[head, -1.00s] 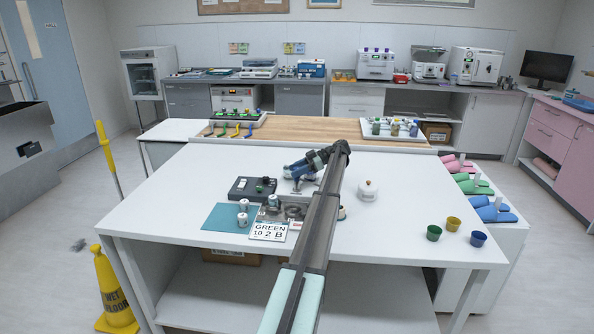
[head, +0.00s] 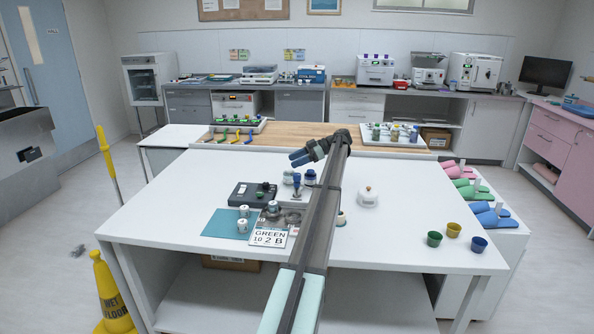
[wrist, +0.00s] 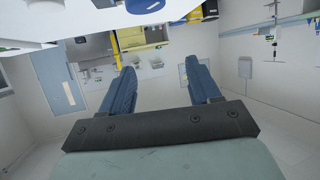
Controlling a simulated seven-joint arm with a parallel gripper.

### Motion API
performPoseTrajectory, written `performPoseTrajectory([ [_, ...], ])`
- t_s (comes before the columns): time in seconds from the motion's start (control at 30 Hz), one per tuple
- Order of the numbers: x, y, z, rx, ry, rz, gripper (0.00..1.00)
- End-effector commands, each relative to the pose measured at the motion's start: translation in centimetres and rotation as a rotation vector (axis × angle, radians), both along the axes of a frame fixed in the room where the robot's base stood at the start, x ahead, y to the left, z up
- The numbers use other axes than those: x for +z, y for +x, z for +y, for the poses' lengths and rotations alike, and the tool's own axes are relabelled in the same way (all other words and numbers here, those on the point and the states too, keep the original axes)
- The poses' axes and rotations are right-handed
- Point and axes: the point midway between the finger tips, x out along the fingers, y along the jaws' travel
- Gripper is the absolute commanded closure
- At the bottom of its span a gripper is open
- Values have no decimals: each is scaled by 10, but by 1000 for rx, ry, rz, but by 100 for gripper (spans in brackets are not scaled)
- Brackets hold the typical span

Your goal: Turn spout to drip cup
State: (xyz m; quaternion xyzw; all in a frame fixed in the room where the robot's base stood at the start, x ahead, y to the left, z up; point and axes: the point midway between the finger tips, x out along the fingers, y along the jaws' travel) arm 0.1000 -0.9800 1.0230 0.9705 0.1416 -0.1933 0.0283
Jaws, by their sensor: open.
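My gripper (head: 298,157) has blue fingers and is above the middle of the white table in the head view. In the wrist view its open fingers (wrist: 162,90) have nothing between them. Below it stand a small blue-and-white upright piece (head: 296,183) and a dark blue-topped jar (head: 310,177); I cannot tell whether either is the spout. A metal tray (head: 291,218) with round recesses lies in front of them, partly hidden by my arm. Two small white cups (head: 244,225) stand on a teal mat (head: 220,222). No cup is clearly identifiable as the drip cup.
A black box with a knob (head: 252,194) and a card reading GREEN 10 2 B (head: 269,239) are near the tray. A white lidded pot (head: 368,198) stands right of my arm. Green (head: 434,239), yellow (head: 453,230) and blue (head: 478,243) cups stand at the front right.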

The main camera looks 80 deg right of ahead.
Motion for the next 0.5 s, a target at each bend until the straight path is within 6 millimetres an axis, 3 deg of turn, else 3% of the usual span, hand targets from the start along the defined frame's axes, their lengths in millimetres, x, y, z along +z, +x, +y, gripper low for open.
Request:
performPoseTrajectory([
  [0.2, 26, 0, 0, 0, 0, 1, 38],
  [0.5, 29, 0, 0, 0, 1, 1, 39],
])
